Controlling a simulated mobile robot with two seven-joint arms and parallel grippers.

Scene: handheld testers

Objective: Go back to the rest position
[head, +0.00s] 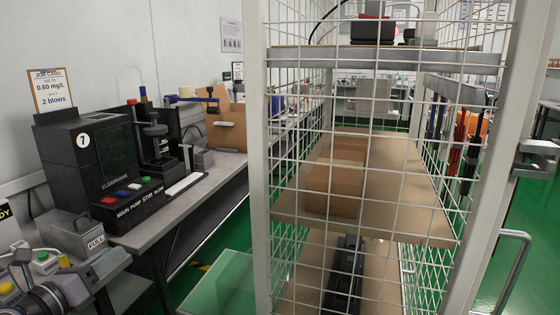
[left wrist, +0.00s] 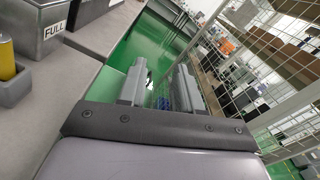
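My left gripper (head: 118,262) is low at the left of the head view, beside the front edge of the workbench. The rest of that arm is out of the picture.
The workbench (head: 221,165) at left carries a black tester (head: 85,160) and a grey box marked FULL (head: 75,236), also in the left wrist view (left wrist: 45,38). A wire-mesh rack (head: 258,150) holding a cardboard box (head: 333,190) stands close ahead. Green floor (head: 222,240) lies between.

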